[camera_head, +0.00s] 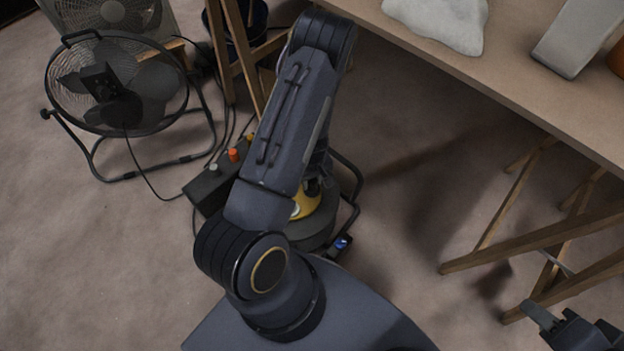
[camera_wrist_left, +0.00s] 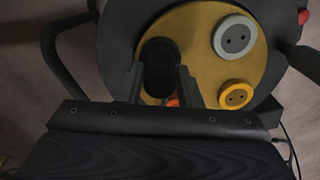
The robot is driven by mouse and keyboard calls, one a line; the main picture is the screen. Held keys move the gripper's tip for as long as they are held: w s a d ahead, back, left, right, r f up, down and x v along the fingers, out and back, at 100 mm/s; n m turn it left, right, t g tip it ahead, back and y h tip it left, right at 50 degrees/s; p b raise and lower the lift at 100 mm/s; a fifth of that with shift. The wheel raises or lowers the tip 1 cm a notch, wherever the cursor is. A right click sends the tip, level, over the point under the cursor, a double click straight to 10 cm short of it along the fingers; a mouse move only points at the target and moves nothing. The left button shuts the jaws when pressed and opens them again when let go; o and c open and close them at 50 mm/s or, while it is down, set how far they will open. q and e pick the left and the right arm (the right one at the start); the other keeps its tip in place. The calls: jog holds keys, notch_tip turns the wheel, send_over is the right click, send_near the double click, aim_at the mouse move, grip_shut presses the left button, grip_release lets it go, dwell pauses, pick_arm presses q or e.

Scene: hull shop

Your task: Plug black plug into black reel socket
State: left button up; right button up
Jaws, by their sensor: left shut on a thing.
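The black plug (camera_wrist_left: 160,66) shows as a dark round shape between the two fingers of my left gripper (camera_wrist_left: 160,85), which is shut on it in the left wrist view. It lies over the left part of the reel's yellow face (camera_wrist_left: 187,35) and covers whatever is behind it. The black reel socket is not visible, and I cannot tell whether the plug touches the face or is inserted. In the head view the reel (camera_head: 318,228) is partly behind my left arm, which hides my left gripper. My right gripper (camera_head: 552,320) is at the bottom right, away from the reel.
The reel face has a grey socket (camera_wrist_left: 235,37) and a yellow socket (camera_wrist_left: 235,95); a bit of orange shows below the plug. A black box with coloured plugs (camera_head: 212,184) lies left of the reel. A fan (camera_head: 117,84) stands left. A trestle table (camera_head: 510,62) is right.

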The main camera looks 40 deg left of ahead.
pick_arm(q)
jog(key=shift+f+b, duration=0.55)
jog(key=shift+f, duration=0.1)
jog(key=o, duration=1)
jog(key=shift+r, duration=0.15)
notch_tip(320, 180, up, 6)
jog(key=p, duration=0.3)
jog(key=shift+r, duration=0.2)
jog(key=shift+r+p, duration=0.35)
jog(key=shift+r, duration=0.3)
